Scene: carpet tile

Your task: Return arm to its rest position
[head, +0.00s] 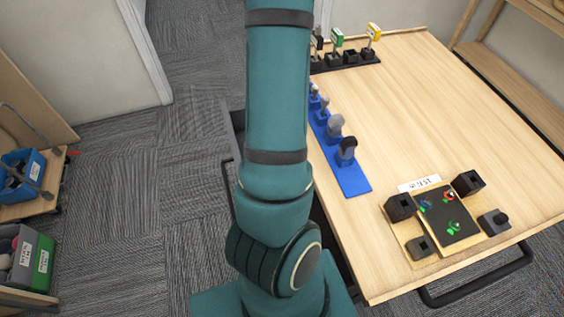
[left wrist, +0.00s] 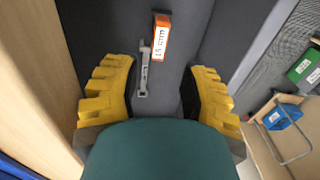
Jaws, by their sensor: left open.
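In the left wrist view my left gripper (left wrist: 160,72) has its two yellow fingers wide apart, with nothing held between them. Beyond the fingers, a grey wrench (left wrist: 144,68) with an orange tag (left wrist: 161,38) reading "15 mm" shows against a dark grey surface. I cannot tell how far it is from the fingertips. In the head view my teal arm (head: 278,100) stands upright across the middle. No gripper shows in the head view, and my right gripper is in neither view.
A wooden table (head: 440,110) fills the right side. It bears a black rack (head: 347,60) with tagged tools, a blue rack (head: 352,182) and a test board (head: 450,245). At left are a blue bin (head: 22,175) and a grey bin (head: 28,262). Carpet between is clear.

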